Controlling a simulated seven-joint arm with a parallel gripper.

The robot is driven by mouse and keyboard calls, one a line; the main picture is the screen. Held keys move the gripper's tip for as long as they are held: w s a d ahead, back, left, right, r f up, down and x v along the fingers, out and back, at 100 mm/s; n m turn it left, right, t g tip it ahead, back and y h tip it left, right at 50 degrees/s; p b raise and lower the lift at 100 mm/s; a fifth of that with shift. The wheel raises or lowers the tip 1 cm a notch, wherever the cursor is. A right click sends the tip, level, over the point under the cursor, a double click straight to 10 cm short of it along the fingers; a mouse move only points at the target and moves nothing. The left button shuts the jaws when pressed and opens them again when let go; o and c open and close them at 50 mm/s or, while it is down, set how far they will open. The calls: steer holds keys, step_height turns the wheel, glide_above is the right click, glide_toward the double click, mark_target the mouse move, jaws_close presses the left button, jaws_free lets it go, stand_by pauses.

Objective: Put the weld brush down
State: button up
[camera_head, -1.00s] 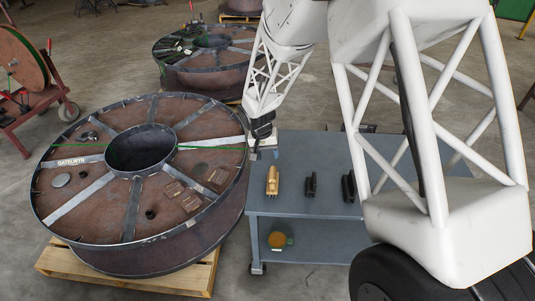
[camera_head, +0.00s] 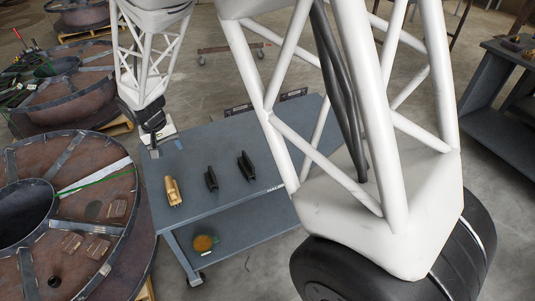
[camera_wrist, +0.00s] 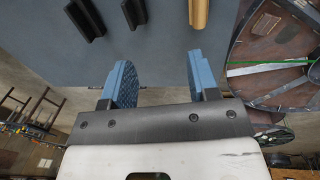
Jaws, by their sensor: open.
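On the grey table (camera_head: 225,158) lie a yellow-brown block-like tool (camera_head: 172,191) at the left and two black tools, one in the middle (camera_head: 211,179) and one further right (camera_head: 246,166). I cannot tell for sure which is the weld brush. All three lie apart. My gripper (camera_head: 153,148) is over the table's back left corner, beyond the tools. In the wrist view my gripper (camera_wrist: 158,78) is open, with bare table between its blue pads. The yellow-brown tool (camera_wrist: 199,12) and the black tools (camera_wrist: 134,12) show past the fingertips, untouched.
A large steel reel (camera_head: 95,180) stands close to the table's left side, with more reels behind it. A round orange-brown item (camera_head: 204,243) sits on the lower shelf. The table's front and right top are partly clear. Another bench (camera_head: 495,90) stands far right.

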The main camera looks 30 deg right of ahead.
steer(key=s+d+r+t+y, duration=0.1)
steer(key=s+d+r, duration=1)
steer(key=s+r, duration=0.3)
steer(key=s+d+r, duration=0.2)
steer(key=s+d, duration=0.1)
steer(key=s, duration=0.6)
steer(key=s+d+r+t, duration=0.1)
steer(key=s+d+r, duration=0.2)
steer(key=s, duration=0.7)
steer(key=shift+s+y, duration=0.2)
steer(key=shift+y, duration=0.1)
steer(key=shift+o, duration=0.3)
steer(key=shift+r, duration=0.1)
steer(key=shift+w, duration=0.1)
